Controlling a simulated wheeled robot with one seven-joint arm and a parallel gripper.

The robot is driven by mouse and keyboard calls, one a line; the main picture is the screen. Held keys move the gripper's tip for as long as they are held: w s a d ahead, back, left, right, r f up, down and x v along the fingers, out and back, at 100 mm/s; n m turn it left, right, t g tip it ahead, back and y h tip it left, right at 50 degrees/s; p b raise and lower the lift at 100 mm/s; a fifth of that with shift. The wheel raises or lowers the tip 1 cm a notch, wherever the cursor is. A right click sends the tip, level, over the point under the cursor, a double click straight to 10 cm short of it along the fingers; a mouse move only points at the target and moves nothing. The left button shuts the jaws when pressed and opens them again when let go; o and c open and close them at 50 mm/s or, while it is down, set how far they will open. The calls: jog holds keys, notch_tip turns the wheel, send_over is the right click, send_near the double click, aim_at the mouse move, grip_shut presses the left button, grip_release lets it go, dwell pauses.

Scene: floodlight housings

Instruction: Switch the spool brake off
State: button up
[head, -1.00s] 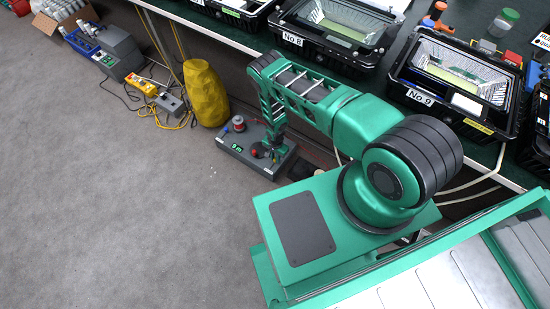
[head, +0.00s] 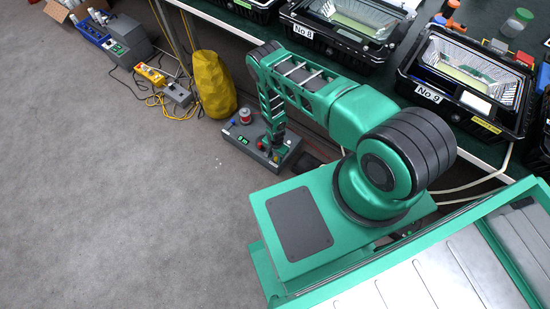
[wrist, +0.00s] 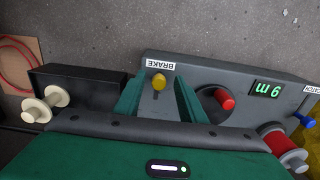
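A grey box (head: 240,150) with a lit green display stands on the floor below the bench. In the wrist view the box (wrist: 215,76) carries a label reading BRAKE (wrist: 160,65), upside down. A small yellow knob (wrist: 159,82) sits just by that label. My gripper (wrist: 160,92) is open, its two green fingers on either side of the yellow knob, with gaps showing. I cannot tell the knob's setting. In the head view my gripper (head: 274,152) reaches down over the box's right part, and the knob is hidden there.
Also on the box are a red knob (wrist: 227,103), a 9 m display (wrist: 267,90), a blue lever (wrist: 304,120) and a red spool (wrist: 279,142). A black box with a pale spool (wrist: 45,104) lies left. A yellow sack (head: 213,85) stands behind.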

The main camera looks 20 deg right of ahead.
aim_at(275, 159)
notch_tip(275, 159, up, 11)
jog(key=shift+f, duration=0.15)
dwell(0.5)
dwell(0.4)
